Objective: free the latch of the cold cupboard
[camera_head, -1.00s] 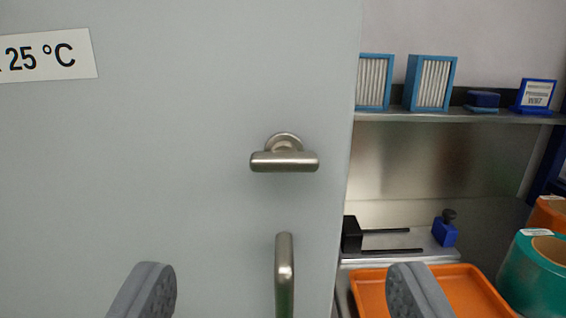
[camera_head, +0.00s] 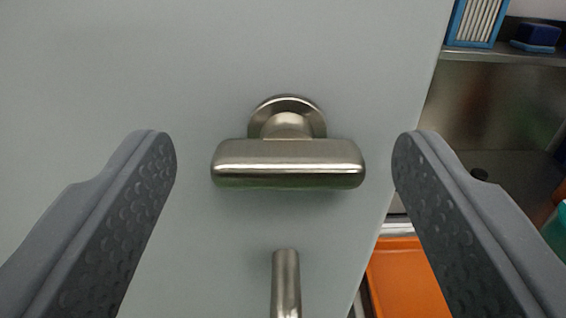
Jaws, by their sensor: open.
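The latch (camera_head: 288,164) is a brushed-metal T-shaped handle on a round base, with its bar lying level. It sits on the pale grey door (camera_head: 120,75) of the cold cupboard, near the door's right edge. My gripper (camera_head: 284,160) is open, with one grey finger on each side of the latch bar. A gap shows between each fingertip and the bar's ends, so I see no contact. Below the latch, the upper end of a vertical metal pull handle (camera_head: 286,285) shows; its lower part is out of frame.
Right of the door, a steel shelf (camera_head: 510,55) holds a blue-framed filter (camera_head: 474,22) and a dark blue block (camera_head: 538,34). An orange tray (camera_head: 402,280) lies lower right, partly behind my right finger. The door face around the latch is clear.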

